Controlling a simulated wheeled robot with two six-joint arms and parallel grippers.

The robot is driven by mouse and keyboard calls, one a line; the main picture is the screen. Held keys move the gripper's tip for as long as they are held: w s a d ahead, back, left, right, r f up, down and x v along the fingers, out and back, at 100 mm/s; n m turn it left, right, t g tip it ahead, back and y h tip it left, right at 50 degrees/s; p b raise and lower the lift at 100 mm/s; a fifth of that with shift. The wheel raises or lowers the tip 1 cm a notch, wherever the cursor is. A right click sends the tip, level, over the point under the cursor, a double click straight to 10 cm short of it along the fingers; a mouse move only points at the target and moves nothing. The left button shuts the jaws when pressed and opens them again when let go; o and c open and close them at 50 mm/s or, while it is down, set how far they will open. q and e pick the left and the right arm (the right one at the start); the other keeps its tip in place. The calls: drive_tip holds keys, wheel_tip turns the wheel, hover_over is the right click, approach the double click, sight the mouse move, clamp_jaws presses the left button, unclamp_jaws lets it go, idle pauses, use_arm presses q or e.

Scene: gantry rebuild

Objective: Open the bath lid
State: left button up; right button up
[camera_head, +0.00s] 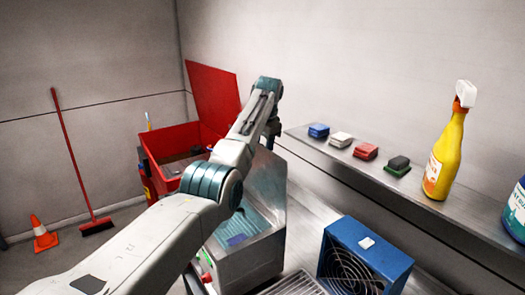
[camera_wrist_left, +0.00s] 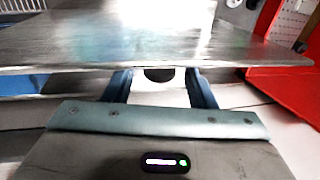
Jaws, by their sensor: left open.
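The steel bath (camera_head: 255,258) stands in the middle of the head view, with its teal interior and a small blue item inside showing. A grey metal panel that looks like the bath lid (camera_head: 268,175) is tilted up at its back, partly hidden by my arm. My left gripper (camera_head: 271,132) is near the top of this panel. In the left wrist view, my left gripper (camera_wrist_left: 160,76) has its two dark fingers apart. The broad metal lid (camera_wrist_left: 130,38) lies just beyond the fingertips; I cannot tell whether they touch. My right gripper is not in view.
A red open chest (camera_head: 170,140) stands behind the bath. A shelf at right holds several coloured blocks (camera_head: 365,151) and a yellow spray bottle (camera_head: 446,155). A blue fan box (camera_head: 365,255) is right of the bath. A broom (camera_head: 75,160) and cone (camera_head: 43,236) stand left.

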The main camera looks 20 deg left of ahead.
use_arm(q)
drive_tip(key=b+v, duration=0.3)
drive_tip(key=v, duration=0.6)
drive_tip(key=shift+d, duration=0.15)
